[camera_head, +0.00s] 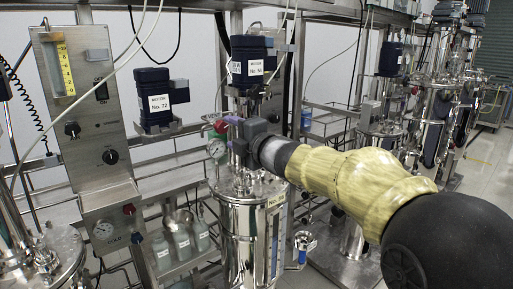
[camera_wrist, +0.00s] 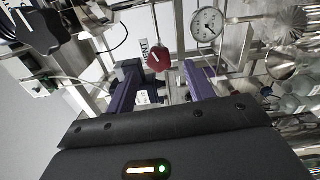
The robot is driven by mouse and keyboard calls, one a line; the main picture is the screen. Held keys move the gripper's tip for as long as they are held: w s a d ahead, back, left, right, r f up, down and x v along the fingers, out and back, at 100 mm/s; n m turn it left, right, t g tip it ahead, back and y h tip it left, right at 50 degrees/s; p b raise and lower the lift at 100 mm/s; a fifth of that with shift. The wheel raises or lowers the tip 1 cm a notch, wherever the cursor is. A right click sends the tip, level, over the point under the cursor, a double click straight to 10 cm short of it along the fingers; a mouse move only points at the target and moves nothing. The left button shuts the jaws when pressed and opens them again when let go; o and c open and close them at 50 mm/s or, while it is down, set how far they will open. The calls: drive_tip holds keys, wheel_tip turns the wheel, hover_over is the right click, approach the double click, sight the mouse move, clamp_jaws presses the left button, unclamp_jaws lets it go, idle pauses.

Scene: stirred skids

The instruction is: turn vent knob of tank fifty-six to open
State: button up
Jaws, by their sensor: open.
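The steel tank (camera_head: 248,235) stands at the centre of the head view, with a small yellow label (camera_head: 276,200) too small to read surely. The motor above it (camera_head: 249,62) has a label that appears to read No. 56. A red knob (camera_head: 221,126) sits over the tank lid beside a round gauge (camera_head: 216,148). In the wrist view the red knob (camera_wrist: 158,57) shows beyond and between my purple fingertips, and the gauge (camera_wrist: 207,24) is upper right. My gripper (camera_head: 229,127) is open, its fingers spread to either side of the knob's line; contact cannot be told.
A control panel (camera_head: 88,110) with black knobs stands left, with a motor labelled No. 72 (camera_head: 160,102) beside it. Bottles (camera_head: 181,240) stand on a low shelf left of the tank. Rails and hanging cables surround the tank. More tanks (camera_head: 435,110) stand at right.

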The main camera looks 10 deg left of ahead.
drive_tip(key=v, duration=0.9)
drive_tip(key=shift+s, duration=0.15)
